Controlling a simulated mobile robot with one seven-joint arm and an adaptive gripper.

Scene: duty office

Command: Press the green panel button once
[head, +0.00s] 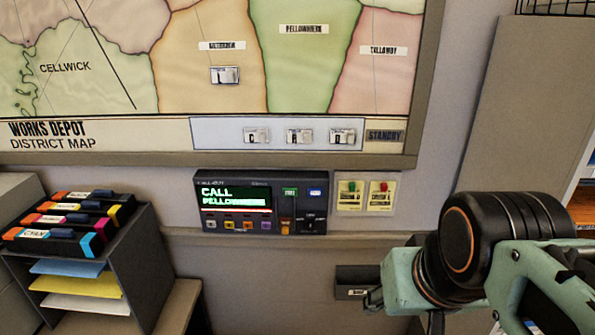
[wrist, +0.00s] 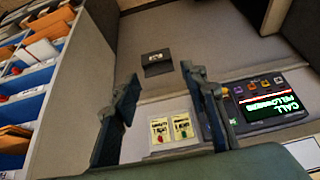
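The green button (head: 351,187) sits at the upper left of a small cream wall panel (head: 365,209), with a red button (head: 382,187) to its right. In the wrist view the panel (wrist: 172,129) appears upside down between my fingers, beyond them. My gripper (wrist: 160,80) is open, its two fingers wide apart with nothing between them. In the head view my gripper (head: 376,298) is at the lower right, below the panel and apart from it in the picture. Its fingertips are only partly visible there.
A call-out unit (head: 262,225) with a lit green screen reading "CALL FELLOWMERE" and several coloured keys is mounted left of the panel. The district map (head: 100,155) hangs above. A small dark box (head: 352,275) is below the panel. A paper and cartridge rack (head: 148,265) stands at left.

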